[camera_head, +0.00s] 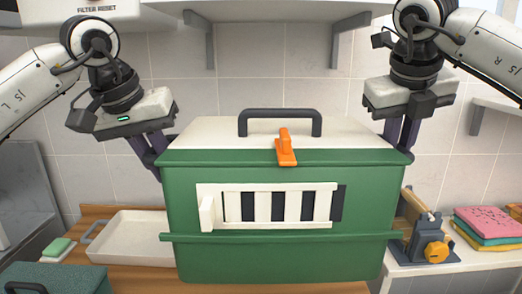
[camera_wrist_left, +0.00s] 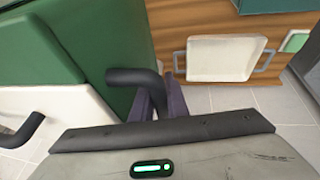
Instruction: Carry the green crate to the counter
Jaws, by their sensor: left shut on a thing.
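The green crate (camera_head: 285,262) is large and level, with a pale lid, a black top handle (camera_head: 280,116), an orange latch (camera_head: 285,150) and a white slatted front. It fills the middle of the head view, in front of the wooden counter (camera_head: 140,277); whether its base touches the wood cannot be told. My left gripper (camera_head: 153,165) is at its left side, shut on a dark side handle of the crate, which shows between the fingers in the left wrist view (camera_wrist_left: 135,80). My right gripper (camera_head: 403,145) is at the crate's right rear corner; its fingertips are hidden behind the rim.
A white tray (camera_head: 128,240) lies left of the crate, with a green-topped sponge (camera_head: 57,247) beside it. A dark green box (camera_head: 60,280) stands at front left. On the right are a grey and orange device (camera_head: 432,245) and folded towels (camera_head: 487,225). A shelf hangs above.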

